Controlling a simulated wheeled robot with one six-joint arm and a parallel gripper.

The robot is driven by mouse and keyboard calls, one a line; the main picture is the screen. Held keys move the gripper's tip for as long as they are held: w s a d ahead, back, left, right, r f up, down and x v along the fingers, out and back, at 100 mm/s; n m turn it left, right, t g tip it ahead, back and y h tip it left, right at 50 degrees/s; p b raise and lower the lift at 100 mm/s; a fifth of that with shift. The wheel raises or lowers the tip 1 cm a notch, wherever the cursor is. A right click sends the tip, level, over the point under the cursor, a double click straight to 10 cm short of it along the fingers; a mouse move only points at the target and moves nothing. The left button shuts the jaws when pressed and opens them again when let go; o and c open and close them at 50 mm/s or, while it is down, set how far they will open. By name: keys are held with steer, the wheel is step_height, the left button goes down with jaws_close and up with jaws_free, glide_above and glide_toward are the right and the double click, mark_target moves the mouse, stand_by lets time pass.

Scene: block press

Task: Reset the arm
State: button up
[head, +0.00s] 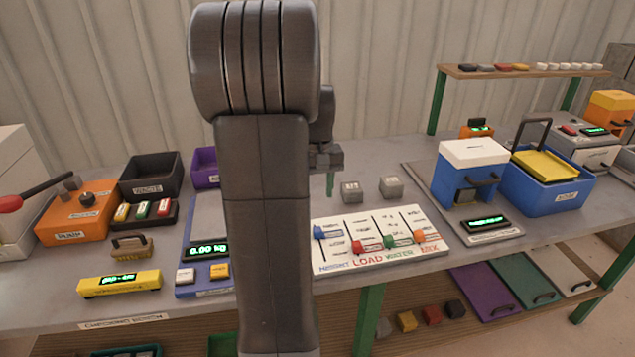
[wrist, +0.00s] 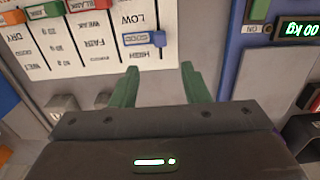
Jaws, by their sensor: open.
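My gripper (wrist: 160,88) shows in the wrist view with its two green fingers spread apart and nothing between them. In the head view my gripper (head: 330,184) shows beside my arm, above the bench and left of two small grey blocks (head: 351,191) (head: 391,187). My arm stands in the middle of the head view and hides part of the bench. The fingers point toward the white slider board (head: 340,222), which also shows in the wrist view (wrist: 95,58).
A blue scale (head: 186,292) reading 0.00 kg stands left of my arm. A black waste bin (head: 150,178), an orange box (head: 62,222) and a yellow device (head: 119,284) lie farther left. A blue press (head: 455,190) and a blue bin (head: 545,200) stand at right.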

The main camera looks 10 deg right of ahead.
step_height(320, 180, up, 2)
steer(key=shift+r, duration=0.1)
stand_by(0.4)
step_height(320, 180, down, 14)
steer(key=shift+r, duration=0.15)
steer(key=shift+s+f, duration=0.2)
steer(key=shift+s, duration=0.05)
steer(key=shift+s+r, duration=0.1)
steer(key=shift+s, duration=0.45)
steer(key=shift+w, duration=0.15)
